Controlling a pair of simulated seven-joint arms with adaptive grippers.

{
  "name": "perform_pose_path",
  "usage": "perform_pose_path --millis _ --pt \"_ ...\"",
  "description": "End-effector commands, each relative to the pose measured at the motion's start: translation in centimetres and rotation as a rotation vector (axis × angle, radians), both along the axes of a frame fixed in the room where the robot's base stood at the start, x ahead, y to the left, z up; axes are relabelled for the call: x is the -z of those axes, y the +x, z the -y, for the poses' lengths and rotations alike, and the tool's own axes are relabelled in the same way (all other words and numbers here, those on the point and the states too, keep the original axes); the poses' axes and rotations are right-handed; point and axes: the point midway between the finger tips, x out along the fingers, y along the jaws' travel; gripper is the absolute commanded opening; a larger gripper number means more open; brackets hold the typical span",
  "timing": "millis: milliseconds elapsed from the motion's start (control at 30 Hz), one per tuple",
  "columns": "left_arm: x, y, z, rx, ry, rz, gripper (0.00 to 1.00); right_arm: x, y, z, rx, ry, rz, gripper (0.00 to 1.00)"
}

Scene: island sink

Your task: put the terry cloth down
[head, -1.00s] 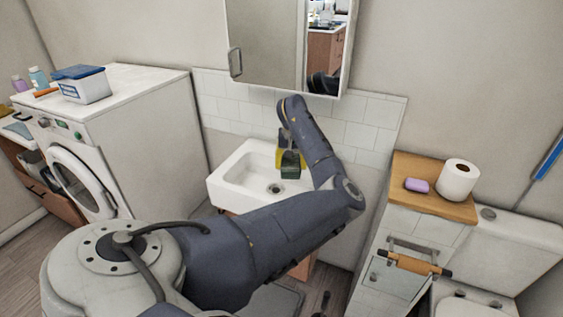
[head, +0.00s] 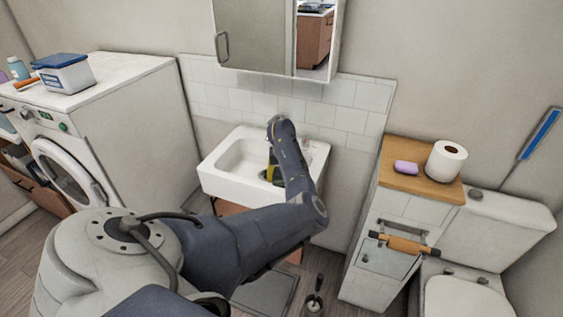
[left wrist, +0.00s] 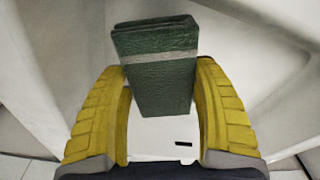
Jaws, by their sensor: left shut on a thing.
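The terry cloth (left wrist: 162,85) is a dark green folded block with a pale grey stripe. In the left wrist view it sits between the two yellow fingers of my left gripper (left wrist: 160,66), which is shut on it. In the head view my left gripper (head: 272,172) is over the white sink basin (head: 222,178), with its yellow finger partly showing behind the forearm. The cloth is almost wholly hidden there, and I cannot tell whether it touches the basin. My right gripper is not in view.
A mirror cabinet (head: 255,40) hangs above the sink. A washing machine (head: 135,120) stands left, with a blue-lidded tub (head: 64,75) on top. To the right, a wood-topped cabinet (head: 405,184) holds purple soap (head: 406,167) and a toilet roll (head: 446,161).

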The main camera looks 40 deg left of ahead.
Motion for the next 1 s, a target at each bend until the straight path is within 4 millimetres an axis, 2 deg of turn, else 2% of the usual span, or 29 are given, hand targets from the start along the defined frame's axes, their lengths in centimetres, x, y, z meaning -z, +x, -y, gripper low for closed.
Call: perform_pose_path --millis 200,300,700,733,900,1000 --pt "2.8 -0.1 0.0 0.003 0.0 -0.004 0.31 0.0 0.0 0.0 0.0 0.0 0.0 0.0" --pt "3.5 -0.1 0.0 0.002 -0.001 -0.002 0.31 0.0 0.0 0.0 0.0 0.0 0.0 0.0" --pt "3.9 0.0 0.0 0.001 -0.001 -0.001 0.31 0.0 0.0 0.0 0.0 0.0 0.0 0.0" --pt "3.9 0.0 0.0 0.001 -0.001 -0.001 0.68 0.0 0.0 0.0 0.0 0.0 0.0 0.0" --pt "3.8 0.0 0.0 0.001 -0.001 -0.001 0.88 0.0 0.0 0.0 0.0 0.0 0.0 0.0" --pt "3.8 0.0 0.0 0.001 -0.001 -0.001 0.89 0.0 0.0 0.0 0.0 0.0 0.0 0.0"
